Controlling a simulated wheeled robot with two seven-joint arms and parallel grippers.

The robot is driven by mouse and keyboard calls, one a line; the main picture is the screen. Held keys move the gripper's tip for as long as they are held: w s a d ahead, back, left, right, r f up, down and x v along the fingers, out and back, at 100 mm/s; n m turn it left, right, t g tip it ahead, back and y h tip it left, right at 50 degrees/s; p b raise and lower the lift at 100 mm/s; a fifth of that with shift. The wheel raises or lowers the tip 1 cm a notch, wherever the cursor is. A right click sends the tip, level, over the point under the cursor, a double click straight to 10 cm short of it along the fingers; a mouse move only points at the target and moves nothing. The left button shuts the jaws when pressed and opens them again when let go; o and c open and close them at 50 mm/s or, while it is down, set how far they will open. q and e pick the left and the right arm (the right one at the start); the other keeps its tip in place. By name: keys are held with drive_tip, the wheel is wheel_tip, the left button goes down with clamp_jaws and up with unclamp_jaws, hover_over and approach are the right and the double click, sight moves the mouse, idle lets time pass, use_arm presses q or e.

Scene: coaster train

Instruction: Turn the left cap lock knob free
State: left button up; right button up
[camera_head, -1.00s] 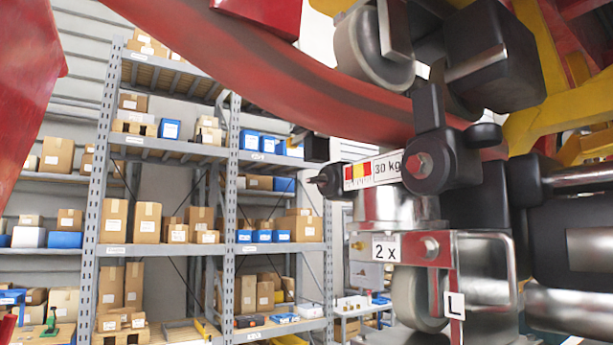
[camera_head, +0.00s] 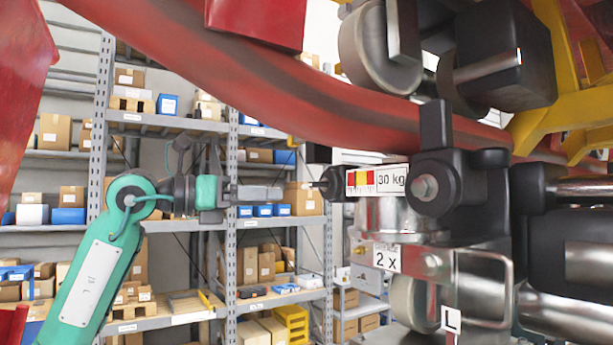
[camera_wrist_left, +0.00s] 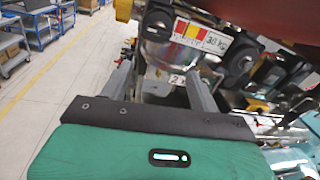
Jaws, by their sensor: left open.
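The wheel assembly on the right carries a "30 kg" label. A black knob with a thin pin (camera_head: 328,184) sticks out at the label's left end; I cannot tell for sure that it is the left cap lock knob. A black part with a bolt and upright lever (camera_head: 436,178) sits right of the label. A metal handle tagged "L" (camera_head: 508,285) is below. My left gripper (camera_head: 280,193) is open and empty, pointing right, a little left of the knob. In the left wrist view its spread fingers (camera_wrist_left: 163,88) point at the label (camera_wrist_left: 204,38). My right gripper is out of view.
A red curved rail (camera_head: 270,85) runs just above. A wheel (camera_head: 372,50) sits on it. A yellow frame (camera_head: 570,100) and metal cylinders (camera_head: 590,255) crowd the right. Shelves with boxes (camera_head: 165,225) stand behind. The wrist view shows open floor (camera_wrist_left: 50,100) at left.

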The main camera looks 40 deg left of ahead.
sight(314, 182)
use_arm(q)
drive_tip(key=s+r+t+y, duration=0.1)
drive_tip(key=s+r, duration=0.2)
drive_tip(key=s, duration=0.1)
drive_tip(key=shift+y, duration=0.5)
drive_tip(key=p+x, duration=0.2)
drive_tip(key=x, duration=0.2)
drive_tip(key=p+x, duration=0.2)
drive_tip(key=x, duration=0.2)
drive_tip(key=p+x, duration=0.3)
drive_tip(key=x, duration=0.2)
drive_tip(key=shift+w+a, duration=0.25)
drive_tip(key=shift+a, duration=0.15)
drive_tip(key=c, duration=1)
